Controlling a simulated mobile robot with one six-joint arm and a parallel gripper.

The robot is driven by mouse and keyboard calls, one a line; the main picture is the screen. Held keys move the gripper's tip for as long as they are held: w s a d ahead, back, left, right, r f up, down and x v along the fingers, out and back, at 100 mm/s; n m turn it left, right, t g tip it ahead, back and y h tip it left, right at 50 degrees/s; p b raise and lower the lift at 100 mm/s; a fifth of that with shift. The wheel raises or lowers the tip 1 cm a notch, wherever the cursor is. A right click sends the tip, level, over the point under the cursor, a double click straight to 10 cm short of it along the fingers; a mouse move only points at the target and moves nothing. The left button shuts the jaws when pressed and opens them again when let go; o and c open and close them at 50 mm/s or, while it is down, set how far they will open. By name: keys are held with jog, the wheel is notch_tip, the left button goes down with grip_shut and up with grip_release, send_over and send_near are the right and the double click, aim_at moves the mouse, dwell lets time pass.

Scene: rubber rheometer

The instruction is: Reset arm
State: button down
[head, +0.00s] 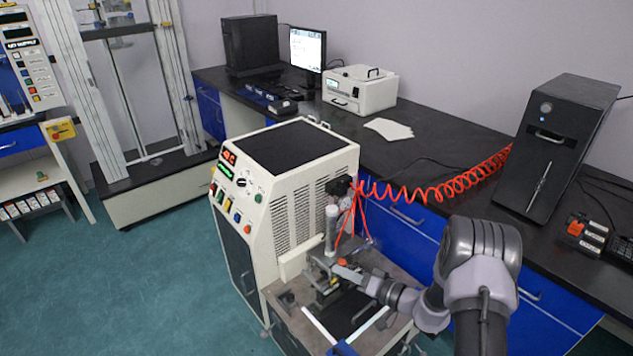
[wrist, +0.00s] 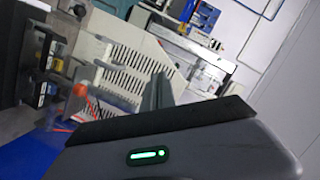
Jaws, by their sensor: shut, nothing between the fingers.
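My arm reaches in from the lower right of the head view. My gripper (head: 343,270) is at its left end, low over the work deck of the rheometer, beside the small press fixture. It is shut and holds nothing. In the wrist view my gripper's dark body with a green light fills the bottom, and its grey fingers (wrist: 160,92) point up and stand close together. The rheometer (head: 310,205) is a white cabinet with a black top, vents and a button panel. I cannot tell whether my gripper touches the fixture.
An upright cylinder (head: 331,228) and red air tubes stand close to my gripper. A red coiled hose (head: 440,187) runs to the black tower (head: 562,145) on the bench. The black bench with blue drawers (head: 405,212) lies behind. Green floor (head: 150,270) is free at the left.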

jog(key=s+a+r+n+g, duration=0.1)
jog(key=s+a+r+g, duration=0.4)
jog(key=r, duration=0.4)
jog(key=s+a+r+n+g, duration=0.1)
jog(key=s+a+r+g, duration=0.25)
jog(key=s+r, duration=0.5)
jog(key=s+d+r+m+t+h, duration=0.1)
jog(key=s+d+r+m+h, duration=0.1)
jog(key=s, duration=0.4)
jog(key=s+d+r+m+t+h, duration=0.1)
jog(key=s+d+r+m+h, duration=0.1)
jog(key=s, duration=0.5)
jog(key=s+d+r+m+t+h, duration=0.1)
jog(key=s+d+r+h, duration=0.2)
jog(key=s+r+h, duration=0.3)
jog(key=shift+s+d+m+t, duration=0.35)
jog(key=shift+s+m, duration=0.05)
jog(key=shift+s, duration=0.15)
